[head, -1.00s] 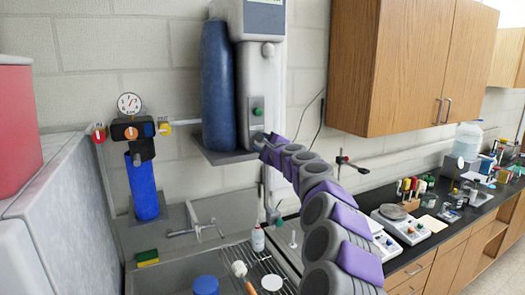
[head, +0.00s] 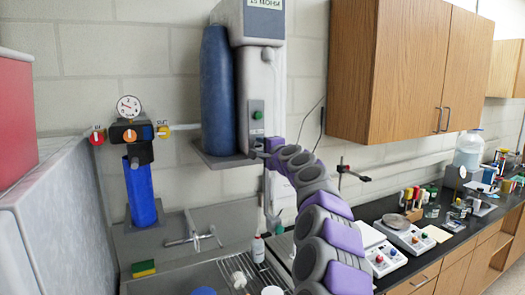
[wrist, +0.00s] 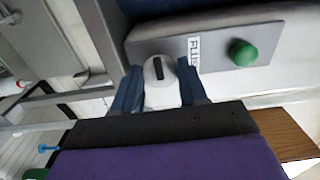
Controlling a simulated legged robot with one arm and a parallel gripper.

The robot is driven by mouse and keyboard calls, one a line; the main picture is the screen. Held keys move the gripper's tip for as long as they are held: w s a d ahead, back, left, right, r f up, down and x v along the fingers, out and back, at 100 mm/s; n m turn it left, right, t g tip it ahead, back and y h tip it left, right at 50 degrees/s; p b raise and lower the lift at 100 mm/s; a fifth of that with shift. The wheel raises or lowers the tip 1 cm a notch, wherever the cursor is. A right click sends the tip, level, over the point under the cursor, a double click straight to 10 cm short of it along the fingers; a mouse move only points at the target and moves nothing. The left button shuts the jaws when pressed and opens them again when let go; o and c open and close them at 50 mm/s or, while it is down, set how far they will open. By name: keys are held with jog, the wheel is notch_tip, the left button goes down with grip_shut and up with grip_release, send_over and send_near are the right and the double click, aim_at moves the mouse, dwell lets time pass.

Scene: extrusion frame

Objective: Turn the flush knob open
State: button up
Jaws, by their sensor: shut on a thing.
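The flush knob (wrist: 155,90) is a pale round knob with a dark slot-like mark that runs nearly upright in the wrist view. It sits on a grey panel (wrist: 215,42) beside a partly cut-off label and a green button (wrist: 242,52). My gripper (wrist: 160,88) has its two blue fingers on either side of the knob and is shut on it. In the head view my gripper (head: 262,151) reaches the lower part of the white wall unit (head: 262,75), below its green button (head: 258,115). The knob is hidden there.
A dark blue cylinder (head: 217,90) stands left of the panel on a grey shelf (head: 222,161). A blue filter with a gauge (head: 129,107) is further left. A sink with a tap (head: 190,240) lies below. A wooden cabinet (head: 400,65) hangs on the right.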

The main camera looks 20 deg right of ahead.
aim_at(260, 146)
jog(key=shift+w+f, duration=0.1)
jog(key=shift+f, duration=0.3)
jog(key=o, duration=1)
jog(key=shift+r, duration=0.15)
jog(key=shift+s+r, duration=0.1)
jog(key=shift+s, duration=0.1)
jog(key=shift+s+r+b, duration=0.1)
jog(key=shift+s+b, duration=0.25)
jog(key=shift+s, duration=1.3)
jog(key=s, duration=1.3)
jog(key=shift+s+d, duration=0.35)
jog(key=shift+f, duration=0.2)
